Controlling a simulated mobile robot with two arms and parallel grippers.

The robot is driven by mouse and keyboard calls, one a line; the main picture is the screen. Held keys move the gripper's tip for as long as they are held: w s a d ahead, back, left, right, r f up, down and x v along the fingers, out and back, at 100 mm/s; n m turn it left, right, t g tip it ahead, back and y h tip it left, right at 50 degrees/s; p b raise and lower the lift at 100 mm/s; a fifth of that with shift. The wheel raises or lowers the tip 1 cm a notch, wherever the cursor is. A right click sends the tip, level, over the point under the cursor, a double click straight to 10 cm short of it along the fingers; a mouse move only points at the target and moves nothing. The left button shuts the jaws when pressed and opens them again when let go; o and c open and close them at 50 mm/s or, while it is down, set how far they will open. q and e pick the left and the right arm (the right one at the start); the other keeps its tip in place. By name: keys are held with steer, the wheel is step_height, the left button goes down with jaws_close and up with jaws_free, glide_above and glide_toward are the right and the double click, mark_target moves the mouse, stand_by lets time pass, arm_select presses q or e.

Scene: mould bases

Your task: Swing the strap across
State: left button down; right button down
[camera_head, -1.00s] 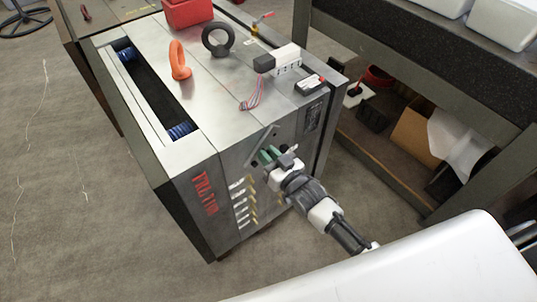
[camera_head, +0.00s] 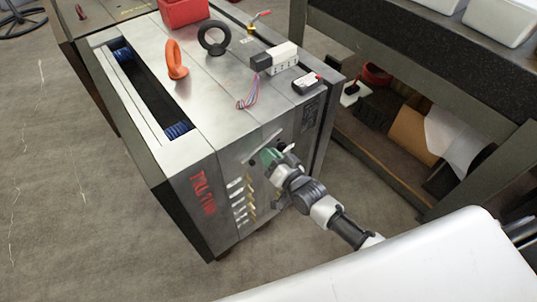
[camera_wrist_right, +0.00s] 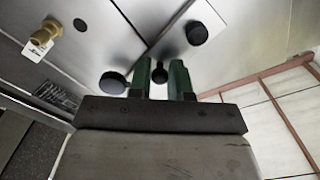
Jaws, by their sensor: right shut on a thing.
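The strap (camera_head: 263,139) is a narrow grey metal bar lying slantwise against the side face of the steel mould base (camera_head: 228,160). My right gripper (camera_head: 268,157) reaches that face from the lower right, with its green fingers at the strap. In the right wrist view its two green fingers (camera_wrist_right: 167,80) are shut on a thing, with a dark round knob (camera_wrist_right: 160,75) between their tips. The gripped part of the strap is mostly hidden by the fingers. My left gripper is not in view.
On the mould base's top stand an orange eyebolt (camera_head: 176,60), a black ring (camera_head: 212,38), a white connector block (camera_head: 283,57) and a small black-and-white device (camera_head: 307,83). Brass fittings (camera_head: 243,205) stick out below the strap. A workbench (camera_head: 420,65) stands close on the right.

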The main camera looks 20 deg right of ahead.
steer(key=shift+d+f+m+b, duration=0.1)
steer(key=shift+f+m+b, duration=0.25)
steer(key=shift+m, duration=0.55)
steer(key=shift+f+m+b, duration=0.25)
steer(key=shift+f+m, duration=0.2)
steer(key=shift+m, duration=0.45)
steer(key=c, duration=1.1)
jaws_free()
steer(key=shift+o, duration=0.2)
steer(key=v, duration=1)
steer(key=shift+s, duration=0.35)
steer(key=shift+d, duration=0.15)
